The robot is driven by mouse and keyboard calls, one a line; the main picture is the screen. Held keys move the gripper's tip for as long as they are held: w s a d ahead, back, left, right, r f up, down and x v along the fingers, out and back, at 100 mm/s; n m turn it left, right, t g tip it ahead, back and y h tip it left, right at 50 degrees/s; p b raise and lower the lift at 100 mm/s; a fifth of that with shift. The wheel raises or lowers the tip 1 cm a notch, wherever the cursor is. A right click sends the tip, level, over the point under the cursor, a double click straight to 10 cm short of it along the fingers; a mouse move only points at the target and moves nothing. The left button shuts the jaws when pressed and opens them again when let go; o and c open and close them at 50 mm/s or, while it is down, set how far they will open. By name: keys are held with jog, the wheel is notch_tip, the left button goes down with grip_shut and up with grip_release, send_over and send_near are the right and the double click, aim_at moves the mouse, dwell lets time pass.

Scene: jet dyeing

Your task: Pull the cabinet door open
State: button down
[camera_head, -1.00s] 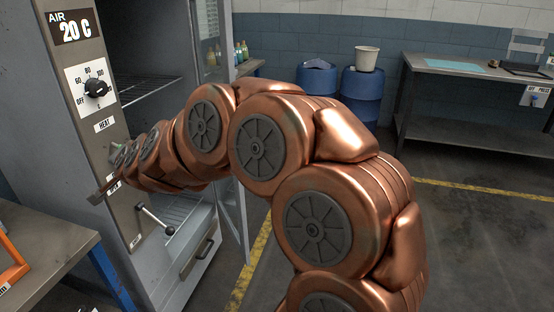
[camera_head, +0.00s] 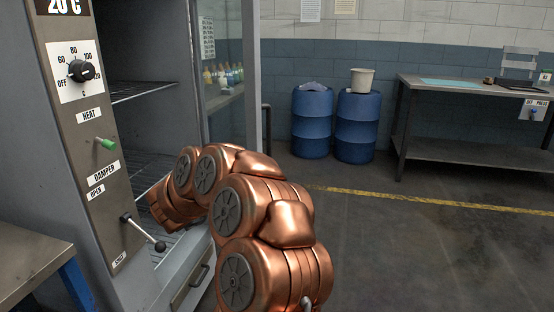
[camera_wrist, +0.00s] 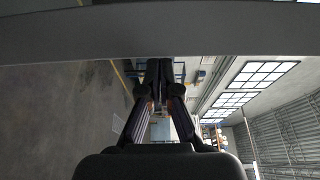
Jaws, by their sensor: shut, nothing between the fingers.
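The grey cabinet (camera_head: 60,190) stands at the left in the head view. Its glazed door (camera_head: 252,80) stands open, out to the right of the opening, with the lower part hidden behind my arm. My arm reaches to the cabinet's opening, its far end at the lower shelf level, between the control panel and the door. My gripper cannot be made out in the head view. In the wrist view my gripper (camera_wrist: 158,68) is shut and empty, its fingers together. A grey bar (camera_wrist: 150,30) crosses the top of that view close by; I cannot tell which part it is.
The control panel has a dial (camera_head: 81,71), a green switch (camera_head: 106,143) and a damper lever (camera_head: 143,233) sticking out near my arm. A table (camera_head: 30,262) is at lower left. Blue drums (camera_head: 312,125) and a workbench (camera_head: 470,85) stand behind. The floor at right is clear.

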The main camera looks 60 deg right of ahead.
jog(key=d+b, duration=0.1)
jog(key=d, duration=1.3)
jog(key=shift+s+d+g, duration=0.3)
jog(key=shift+s+g, duration=0.1)
jog(key=shift+s, duration=0.05)
jog(key=shift+f, duration=0.1)
